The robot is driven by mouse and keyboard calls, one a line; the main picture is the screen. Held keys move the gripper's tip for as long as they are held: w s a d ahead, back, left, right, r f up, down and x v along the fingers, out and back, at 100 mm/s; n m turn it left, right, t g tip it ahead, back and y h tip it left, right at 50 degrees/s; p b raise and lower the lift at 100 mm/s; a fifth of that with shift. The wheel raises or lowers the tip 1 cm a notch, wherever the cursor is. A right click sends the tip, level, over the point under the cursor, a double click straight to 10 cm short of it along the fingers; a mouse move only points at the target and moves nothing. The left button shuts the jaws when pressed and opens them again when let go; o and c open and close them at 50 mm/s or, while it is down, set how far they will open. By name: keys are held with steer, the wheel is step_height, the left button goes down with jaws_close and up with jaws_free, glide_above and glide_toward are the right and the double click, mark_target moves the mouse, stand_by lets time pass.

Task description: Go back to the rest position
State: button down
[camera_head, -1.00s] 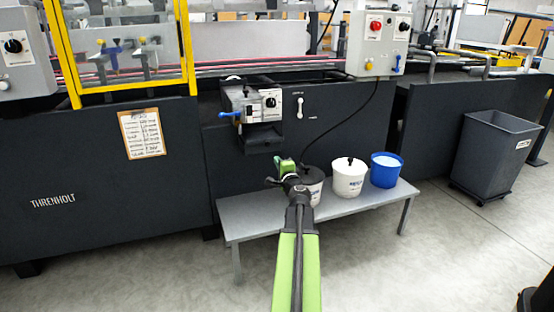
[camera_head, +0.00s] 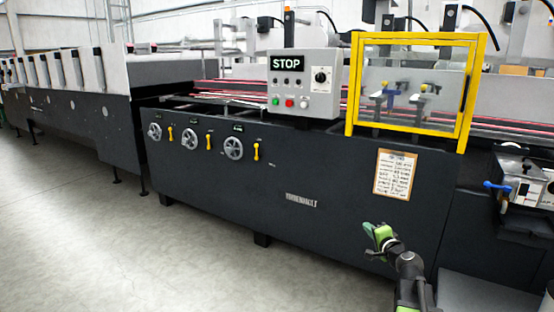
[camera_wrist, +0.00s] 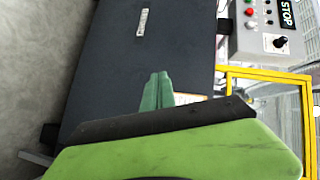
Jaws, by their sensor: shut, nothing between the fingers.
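My gripper (camera_head: 371,236) is at the lower right of the head view, in front of the dark machine panel (camera_head: 290,215). It is clear of the panel as far as I can tell, and nothing is held. In the wrist view my gripper (camera_wrist: 157,91) shows its green fingertips close together, pointing toward the machine's dark side panel (camera_wrist: 140,60).
A grey control box (camera_head: 303,83) with a STOP sign sits on the machine, beside a yellow-framed guard (camera_head: 468,95). A clipboard sheet (camera_head: 395,174) hangs on the panel. A grey bench (camera_head: 480,292) is at the lower right. Open floor (camera_head: 80,230) lies left.

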steer(key=s+a+f+n+g+y, duration=0.2)
steer(key=a+f+n, duration=0.1)
steer(key=a, duration=0.6)
steer(key=s+a+f+n+g+y+p, duration=0.1)
steer(key=a+f+n+g, duration=0.25)
steer(key=a, duration=0.55)
steer(key=s+a+f+n+g+y, duration=0.2)
steer(key=a+n, duration=0.1)
steer(key=a, duration=0.7)
steer(key=s+a+f+n+g+h, duration=0.2)
steer(key=s+a+f+n+g, duration=0.15)
steer(key=s+f, duration=0.35)
steer(key=s+d+f+n+g+h, duration=0.15)
steer(key=s+d+g+h, duration=0.25)
steer(key=s+d, duration=0.5)
step_height(320, 180, up, 37)
steer(key=s+g+p, duration=0.1)
steer(key=s+p, duration=0.1)
steer(key=p, duration=3.6)
steer(key=shift+a+r+p, duration=0.15)
steer(key=shift+a+p, duration=0.1)
steer(key=shift+p, duration=0.1)
steer(key=shift+s+m, duration=0.1)
steer(key=shift+m, duration=0.15)
